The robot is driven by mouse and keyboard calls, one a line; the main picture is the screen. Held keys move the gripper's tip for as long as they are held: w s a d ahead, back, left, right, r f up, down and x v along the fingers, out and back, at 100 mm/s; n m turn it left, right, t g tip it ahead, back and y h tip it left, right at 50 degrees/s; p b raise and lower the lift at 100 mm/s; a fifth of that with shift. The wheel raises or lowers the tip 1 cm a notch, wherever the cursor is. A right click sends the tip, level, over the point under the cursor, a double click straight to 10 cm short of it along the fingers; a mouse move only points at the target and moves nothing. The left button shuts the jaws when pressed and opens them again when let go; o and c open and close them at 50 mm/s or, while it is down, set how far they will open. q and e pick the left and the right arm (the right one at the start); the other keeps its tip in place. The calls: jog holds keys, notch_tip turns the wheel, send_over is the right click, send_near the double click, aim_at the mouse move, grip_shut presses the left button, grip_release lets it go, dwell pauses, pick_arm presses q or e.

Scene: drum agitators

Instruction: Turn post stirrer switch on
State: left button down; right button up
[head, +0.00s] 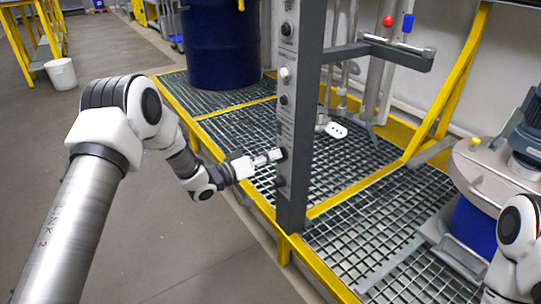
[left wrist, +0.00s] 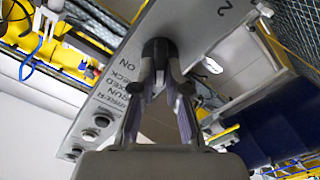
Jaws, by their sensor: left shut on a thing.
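The grey post (head: 302,110) stands upright at the front edge of the grating platform, with a column of several switches and knobs on its face. My left gripper (head: 272,157) reaches the post from the left and is shut on a black switch knob (head: 283,154) low on the panel. In the left wrist view the fingers close around this black knob (left wrist: 158,47). The knob's turned angle cannot be told. Of my right arm only white links show at the lower right; its gripper is out of view.
Other knobs, one white (head: 285,73), sit above, and one dark knob (head: 280,182) just below. A blue drum (head: 221,45) stands behind on the grating. Another lidded drum (head: 478,175) stands at the right. A grey bracket arm (head: 385,52) and yellow rails are nearby.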

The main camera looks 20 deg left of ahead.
pick_arm(q)
jog(key=shift+s+d+m+p, duration=0.1)
jog(key=shift+m+p, duration=0.9)
jog(key=shift+m, duration=1.55)
jog(key=shift+s+d+m+p, duration=0.1)
jog(key=shift+m+p, duration=0.95)
jog(key=shift+m, duration=1.45)
jog(key=shift+s+d+m+p, duration=0.1)
jog(key=shift+m+p, duration=0.9)
jog(key=shift+m, duration=1.55)
jog(key=c, duration=1.2)
grip_release()
jog(key=shift+w, duration=0.1)
jog(key=v, duration=1.2)
